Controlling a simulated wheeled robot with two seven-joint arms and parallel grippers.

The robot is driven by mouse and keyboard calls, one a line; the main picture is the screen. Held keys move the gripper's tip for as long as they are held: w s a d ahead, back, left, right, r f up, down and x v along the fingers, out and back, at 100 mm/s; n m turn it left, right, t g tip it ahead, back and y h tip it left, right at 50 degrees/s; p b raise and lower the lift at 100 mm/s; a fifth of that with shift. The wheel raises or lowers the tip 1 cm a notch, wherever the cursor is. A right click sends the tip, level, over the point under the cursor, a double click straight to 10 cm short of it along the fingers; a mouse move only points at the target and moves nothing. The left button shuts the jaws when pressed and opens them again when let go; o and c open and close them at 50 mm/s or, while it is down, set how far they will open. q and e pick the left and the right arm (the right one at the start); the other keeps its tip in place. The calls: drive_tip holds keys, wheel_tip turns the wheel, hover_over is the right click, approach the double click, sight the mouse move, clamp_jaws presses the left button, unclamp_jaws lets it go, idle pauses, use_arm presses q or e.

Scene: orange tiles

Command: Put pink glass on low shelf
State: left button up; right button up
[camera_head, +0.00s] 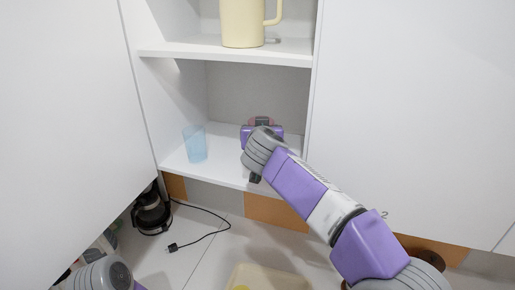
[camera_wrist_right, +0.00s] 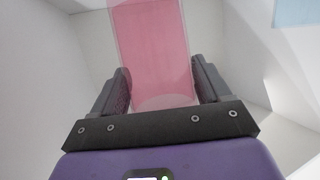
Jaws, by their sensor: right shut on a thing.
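The pink glass (camera_wrist_right: 155,48) stands out clearly between the two fingers of my right gripper (camera_wrist_right: 160,85) in the right wrist view. My right gripper is shut on it. In the head view my right gripper (camera_head: 262,124) reaches into the low shelf (camera_head: 222,172) compartment, and only a small pinkish part of the glass shows past the hand. My wrist hides the rest, so I cannot tell whether the glass touches the shelf board. Part of my left arm shows at the lower left of the head view, but its gripper is out of view.
A light blue glass (camera_head: 195,144) stands at the left on the low shelf. A cream pitcher (camera_head: 243,22) stands on the upper shelf (camera_head: 190,51). White cabinet panels flank the opening. A black coffee maker (camera_head: 151,212) and its cable (camera_head: 205,212) lie below, near a yellowish tray (camera_head: 262,275).

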drive_tip(key=shift+w+f, duration=0.3)
drive_tip(key=shift+f, duration=0.5)
wheel_tip(320, 180, down, 3)
drive_tip(key=shift+s+f, duration=0.1)
drive_tip(key=shift+s, duration=0.05)
drive_tip(key=shift+f, duration=0.3)
drive_tip(key=o, duration=1.2)
drive_tip(key=shift+f, duration=0.2)
drive_tip(key=shift+c, duration=0.2)
drive_tip(key=shift+r, duration=0.15)
